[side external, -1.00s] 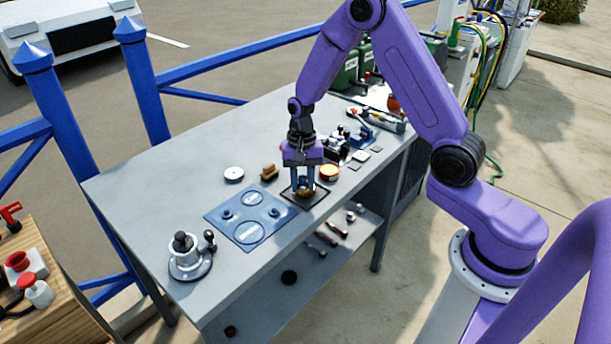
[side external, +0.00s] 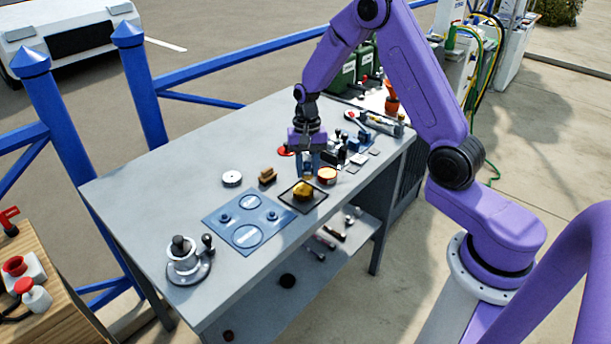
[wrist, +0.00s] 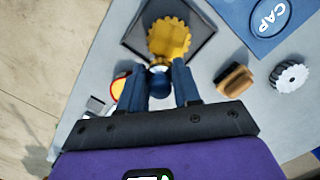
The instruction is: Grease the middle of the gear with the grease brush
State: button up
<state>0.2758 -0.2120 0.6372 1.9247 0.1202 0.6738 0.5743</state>
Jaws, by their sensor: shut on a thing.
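The yellow toothed gear (side external: 303,191) lies on a dark square tray (side external: 287,197) near the front edge of the workbench. The wrist view also shows the gear (wrist: 169,38) and the tray (wrist: 205,43). My gripper (side external: 308,172) is just behind and above the gear, pointing down. In the wrist view its blue fingers (wrist: 160,82) are closed around a small blue piece with a tan end, apparently the grease brush (wrist: 158,74). The brush is mostly hidden by the fingers. Its tip looks close to the gear's edge; I cannot tell whether they touch.
An orange-rimmed round tin (side external: 327,175) stands right of my gripper. A brown block (side external: 268,176) and a pale toothed disc (side external: 232,178) lie to the left. A blue mat marked CAP (side external: 247,220) lies front left. Small tools crowd the back right; the left rear bench is clear.

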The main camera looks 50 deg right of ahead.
jog(key=shift+r, duration=3.1)
